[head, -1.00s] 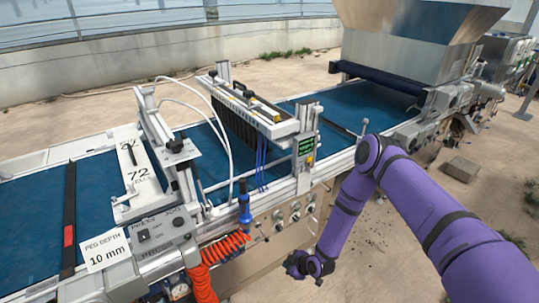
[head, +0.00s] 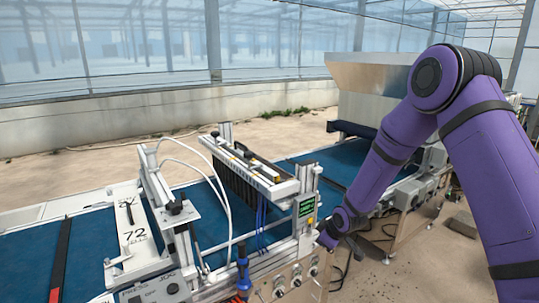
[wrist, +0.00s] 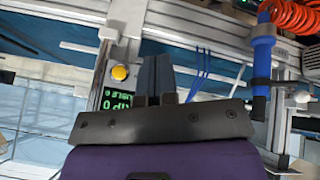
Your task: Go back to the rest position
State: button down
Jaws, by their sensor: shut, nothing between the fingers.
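My gripper shows in the wrist view as two dark fingers (wrist: 155,76) side by side, shut with nothing between them. In the head view my purple arm bends at a high elbow on the right, and its forearm runs down to the front side of the seeder (head: 285,262). The gripper end there is small and partly hidden, close to the seeder's control box. In the wrist view the seeder's green display (wrist: 118,98) and yellow button (wrist: 120,72) are just left of the fingers. I cannot tell the gap between them.
A blue hand tool (head: 243,272) hangs on the seeder's front, also in the wrist view (wrist: 262,62) beside a red coiled hose (wrist: 290,14). The blue belt (head: 345,158) runs to a metal hopper (head: 372,88). Bare floor (head: 370,275) lies right of the seeder's front.

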jog(key=s+d+r+m+h, duration=0.1)
jog(key=s+d+r+m, duration=0.2)
jog(key=r, duration=0.6)
jog(key=s+d+r+m+h, duration=0.1)
jog(key=s+d+r, duration=0.2)
jog(key=s+r, duration=0.5)
jog(key=s+d+r+m+h, duration=0.1)
jog(key=s+d+r, duration=0.15)
jog(key=r, duration=0.85)
jog(key=s+d+r+m, duration=0.1)
jog(key=s+r+m, duration=0.1)
jog(key=s, duration=0.6)
jog(key=s+d+r+m, duration=0.2)
jog(key=s+r, duration=0.2)
jog(key=s, duration=0.5)
jog(key=s+d+r+m, duration=0.1)
jog(key=s+r, duration=0.3)
jog(key=s, duration=0.5)
jog(key=shift+s+d+m, duration=0.15)
jog(key=shift+s+m, duration=0.05)
jog(key=shift+m, duration=0.5)
